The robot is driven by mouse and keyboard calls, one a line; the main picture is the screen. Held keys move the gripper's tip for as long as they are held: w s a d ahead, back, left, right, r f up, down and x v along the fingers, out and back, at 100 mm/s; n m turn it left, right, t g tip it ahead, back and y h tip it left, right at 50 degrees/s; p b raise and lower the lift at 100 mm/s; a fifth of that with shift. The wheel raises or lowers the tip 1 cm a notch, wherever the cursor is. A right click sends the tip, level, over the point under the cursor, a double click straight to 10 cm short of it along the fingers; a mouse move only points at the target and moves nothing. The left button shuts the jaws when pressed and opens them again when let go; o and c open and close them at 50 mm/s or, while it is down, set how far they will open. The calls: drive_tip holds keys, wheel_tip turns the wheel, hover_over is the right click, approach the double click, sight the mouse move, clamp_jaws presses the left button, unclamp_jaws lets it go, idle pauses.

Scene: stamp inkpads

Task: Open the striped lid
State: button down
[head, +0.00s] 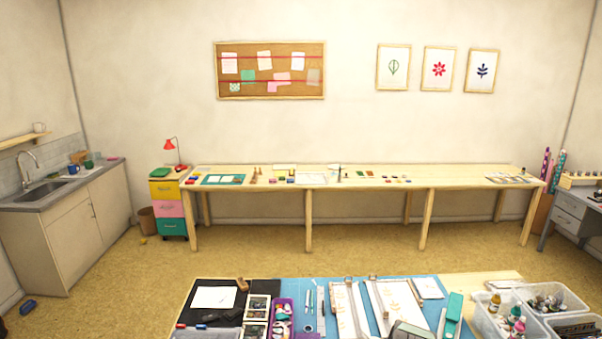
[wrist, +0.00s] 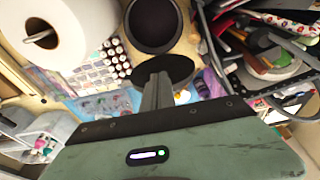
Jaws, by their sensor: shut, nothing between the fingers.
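My gripper (wrist: 159,82) shows in the wrist view with its grey fingers shut together and nothing between them. Its tips overlap a dark round disc (wrist: 177,66) in the picture; I cannot tell whether they touch it. I cannot make out a striped lid in either view. In the head view, small coloured pieces that may be inkpads (head: 397,180) lie on the long wooden table (head: 262,189) by the back wall, too small to show stripes. My gripper does not show in the head view.
In the wrist view, a black round container (wrist: 153,24) stands beyond the fingers, with a white paper roll (wrist: 78,20) at upper left and a crowded dark rack (wrist: 262,70) at right. In the head view, a cluttered worktable (head: 262,284) is in front, with open floor (head: 260,247) behind it.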

drive_tip(key=shift+f+b, duration=2.55)
drive_tip(key=shift+f, duration=0.4)
drive_tip(key=shift+r, duration=0.1)
drive_tip(key=s+r+p, duration=0.4)
drive_tip(key=r+p, duration=0.2)
drive_tip(key=p, duration=0.8)
